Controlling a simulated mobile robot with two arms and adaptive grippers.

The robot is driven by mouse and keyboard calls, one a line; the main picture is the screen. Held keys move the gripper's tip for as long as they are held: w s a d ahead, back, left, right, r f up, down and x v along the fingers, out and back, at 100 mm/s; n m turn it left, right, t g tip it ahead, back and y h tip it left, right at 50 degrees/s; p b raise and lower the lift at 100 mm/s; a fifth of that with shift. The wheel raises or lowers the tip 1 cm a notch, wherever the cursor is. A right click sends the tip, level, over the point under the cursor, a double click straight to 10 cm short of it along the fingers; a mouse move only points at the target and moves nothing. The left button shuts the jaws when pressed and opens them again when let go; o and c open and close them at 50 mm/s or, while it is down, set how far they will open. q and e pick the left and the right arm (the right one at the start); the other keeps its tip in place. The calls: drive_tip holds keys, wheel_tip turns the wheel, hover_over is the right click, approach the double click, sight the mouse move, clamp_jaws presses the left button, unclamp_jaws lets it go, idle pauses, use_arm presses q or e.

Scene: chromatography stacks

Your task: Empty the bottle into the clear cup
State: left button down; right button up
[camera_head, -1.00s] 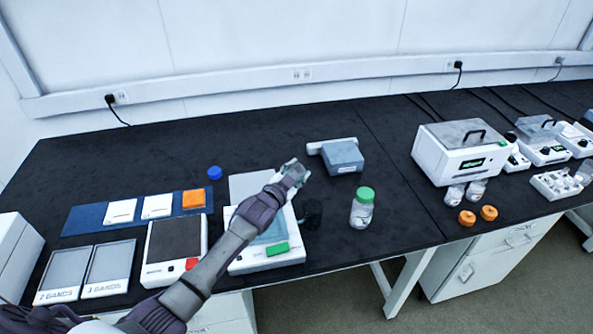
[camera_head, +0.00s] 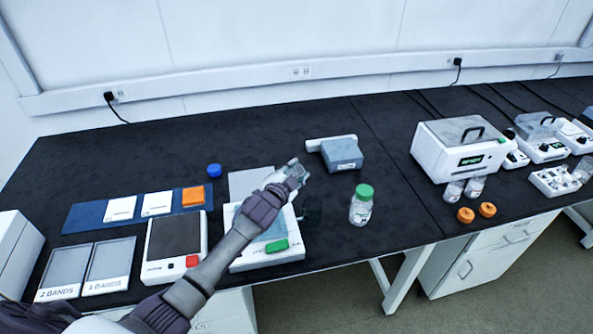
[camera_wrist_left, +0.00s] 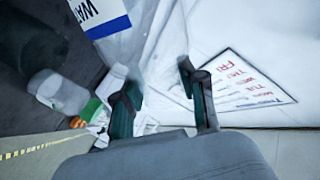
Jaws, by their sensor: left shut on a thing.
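My left gripper (camera_head: 296,170) is shut on a clear bottle, held above the back right of the white device with a green button. In the left wrist view the fingers (camera_wrist_left: 163,100) close around this clear bottle (camera_wrist_left: 150,35). Its label, with a blue edge, shows the letters "WAT". Its mouth and contents cannot be made out. A dark, see-through round shape (camera_head: 312,208) beside the device may be the clear cup or a shadow; I cannot tell which. My right gripper is not in view.
A green-capped jar (camera_head: 361,205) stands right of the gripper, with a grey-blue box (camera_head: 341,154) behind. The white device (camera_head: 262,254) lies under my arm. A blue cap (camera_head: 214,170) is to the left. Orange caps (camera_head: 466,215) lie farther right. Black table between is clear.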

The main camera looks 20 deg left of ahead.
use_arm(q)
drive_tip(key=shift+f+m, duration=0.3)
drive_tip(key=shift+m, duration=0.1)
idle(0.3)
drive_tip(key=shift+d+f+m+y, duration=0.15)
drive_tip(key=shift+f+m+y, duration=0.2)
drive_tip(key=shift+m, duration=0.15)
drive_tip(key=shift+f, duration=0.1)
drive_tip(key=shift+d+f+m+g+b, duration=0.1)
drive_tip(key=shift+f+m+g+b, duration=0.2)
drive_tip(key=shift+f+m+b, duration=0.15)
drive_tip(key=shift+r, duration=0.1)
